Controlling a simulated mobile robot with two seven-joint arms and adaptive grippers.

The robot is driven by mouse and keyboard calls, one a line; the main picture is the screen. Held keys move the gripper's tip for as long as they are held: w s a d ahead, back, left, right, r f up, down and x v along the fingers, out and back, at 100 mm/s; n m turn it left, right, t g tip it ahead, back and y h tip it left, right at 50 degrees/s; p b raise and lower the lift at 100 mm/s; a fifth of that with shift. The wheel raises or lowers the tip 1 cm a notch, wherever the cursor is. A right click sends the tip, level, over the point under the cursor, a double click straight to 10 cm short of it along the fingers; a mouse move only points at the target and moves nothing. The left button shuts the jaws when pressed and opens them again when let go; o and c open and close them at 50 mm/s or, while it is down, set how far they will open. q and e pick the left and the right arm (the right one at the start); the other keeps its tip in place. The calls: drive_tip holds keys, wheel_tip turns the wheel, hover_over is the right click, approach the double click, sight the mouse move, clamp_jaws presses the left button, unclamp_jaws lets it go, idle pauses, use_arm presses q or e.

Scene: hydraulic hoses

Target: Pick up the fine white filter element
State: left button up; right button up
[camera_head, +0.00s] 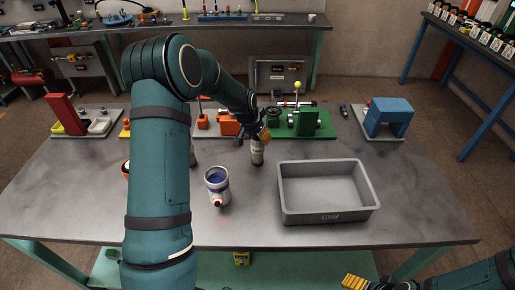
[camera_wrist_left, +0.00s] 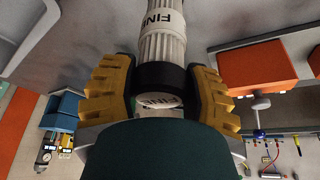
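The fine white filter element (camera_head: 257,152) is a slim, pale pleated cylinder with a dark end cap, upright at the middle of the table, left of the grey bin. In the left wrist view, the filter element (camera_wrist_left: 163,40) shows the letters "FIN" and its black cap between my yellow fingers. My left gripper (camera_wrist_left: 162,75) has a finger against each side of that cap, with no clear gap. In the head view, my left gripper (camera_head: 262,135) is at the filter's top. Whether its base touches the table is unclear. My right gripper (camera_head: 355,283) is at the bottom edge, partly cut off.
A grey bin (camera_head: 327,216) stands right of the filter, empty. A white cup-like housing (camera_head: 217,187) with a blue inside is to its left. A green fixture (camera_head: 312,123) and a blue block (camera_head: 389,113) stand behind. My left arm hides part of the table's left.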

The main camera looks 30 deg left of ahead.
use_arm(q)
drive_tip(key=c, duration=0.3)
drive_tip(key=shift+r, duration=0.1)
